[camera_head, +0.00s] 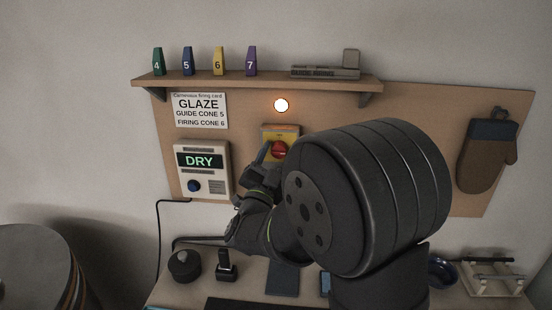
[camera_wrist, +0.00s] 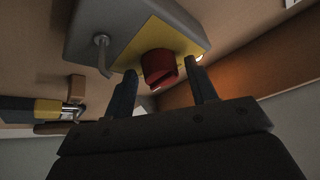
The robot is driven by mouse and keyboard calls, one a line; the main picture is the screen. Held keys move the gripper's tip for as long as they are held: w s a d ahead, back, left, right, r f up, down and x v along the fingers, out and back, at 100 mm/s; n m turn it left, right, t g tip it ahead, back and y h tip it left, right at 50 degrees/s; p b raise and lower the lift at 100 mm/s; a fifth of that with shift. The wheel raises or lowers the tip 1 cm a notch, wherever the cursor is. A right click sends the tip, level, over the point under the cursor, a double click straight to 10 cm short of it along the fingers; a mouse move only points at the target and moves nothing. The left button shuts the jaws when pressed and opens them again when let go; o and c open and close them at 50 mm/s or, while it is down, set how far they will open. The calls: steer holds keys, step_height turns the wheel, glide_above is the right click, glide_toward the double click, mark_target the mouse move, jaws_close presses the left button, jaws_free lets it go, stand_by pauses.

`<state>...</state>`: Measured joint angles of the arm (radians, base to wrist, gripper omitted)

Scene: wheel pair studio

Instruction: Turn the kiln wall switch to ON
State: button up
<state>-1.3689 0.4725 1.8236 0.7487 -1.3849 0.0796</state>
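The kiln wall switch is a red rotary knob (camera_head: 279,149) on a yellow plate (camera_head: 268,130), mounted on the brown wall board. In the wrist view the red knob (camera_wrist: 158,67) stands out from the yellow plate (camera_wrist: 163,38) on a grey box (camera_wrist: 92,22). A bent metal hook or shackle (camera_wrist: 102,55) is on the box beside the plate. My gripper (camera_wrist: 160,70) is open, its two fingers apart with the knob between their tips in this view; contact cannot be told. In the head view my gripper (camera_head: 263,160) is at the switch's lower left, partly hidden by my arm. No ON mark is readable.
A round light (camera_head: 281,105) glows above the switch. A controller reading DRY (camera_head: 200,170) is close on the left. A shelf (camera_head: 250,84) with numbered cones runs above. A mitt (camera_head: 488,150) hangs at right. Several items stand on the bench below, including a dark round pot (camera_head: 184,265).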

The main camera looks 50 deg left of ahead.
steer(key=shift+o, duration=0.2)
steer(key=v, duration=1.7)
steer(key=shift+s+d, duration=0.15)
steer(key=shift+s, duration=0.05)
steer(key=x, duration=1.7)
steer(key=shift+w, duration=0.2)
